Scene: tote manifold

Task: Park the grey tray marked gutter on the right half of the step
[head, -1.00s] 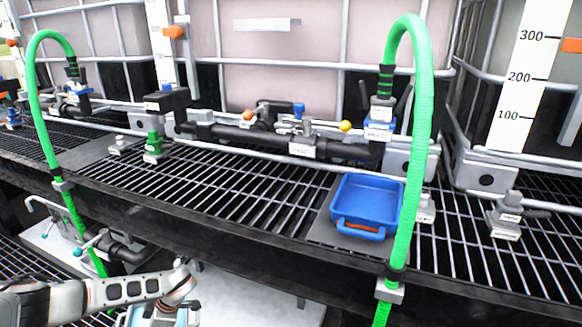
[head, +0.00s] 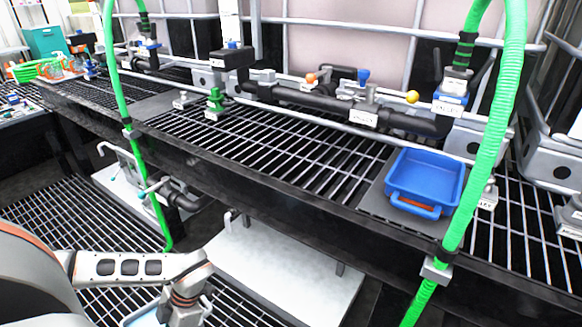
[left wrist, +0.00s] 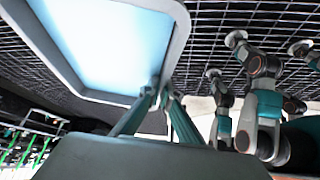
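A tray with a pale grey rim (left wrist: 183,30) and a light blue inside fills the upper left of the left wrist view. Its edge also shows at the bottom of the head view (head: 140,317), mostly cut off by the frame. No gutter mark is readable on it. My left gripper (left wrist: 163,96) has its teal fingers closed at the tray's rim and holds it. My right gripper is not in view. A low white platform (head: 285,270), perhaps the step, lies under the grating shelf, ahead and to the right of my left gripper. No tray is seen on its visible part.
A blue tray (head: 425,180) sits on the grating shelf (head: 250,135) at right. Green hoses (head: 490,150) hang over the shelf's front edge. Another white surface with pipe fittings (head: 165,190) lies at left under the shelf. The platform's visible top looks clear.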

